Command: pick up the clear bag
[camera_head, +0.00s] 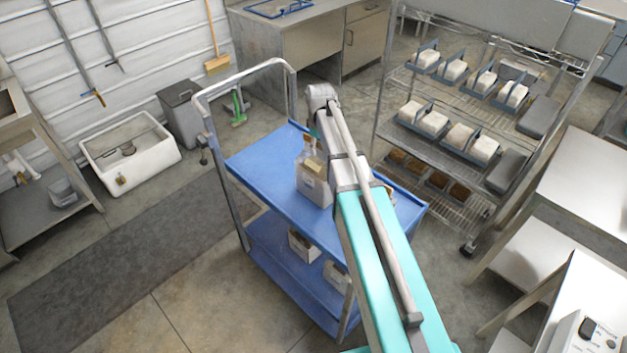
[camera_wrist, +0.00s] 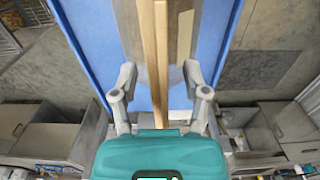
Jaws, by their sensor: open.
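A pale, block-shaped bag (camera_head: 313,190) with brown at its top stands on the blue cart's top shelf, partly hidden by my arm in the head view. I take it to be the clear bag. My gripper is mostly hidden behind my wrist there, just above the bag. In the wrist view my gripper (camera_wrist: 160,78) is open, with one finger on each side of a long tan strip and a greyish, see-through-looking surface (camera_wrist: 181,40), which look like the bag from close above. I cannot tell whether the fingers touch it.
The blue cart (camera_head: 262,158) has a metal handle on its left and more boxes on its lower shelf. A wire rack (camera_head: 440,100) with several pale bags in blue holders stands at the right. A white sink (camera_head: 150,160) and grey bin stand at the left.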

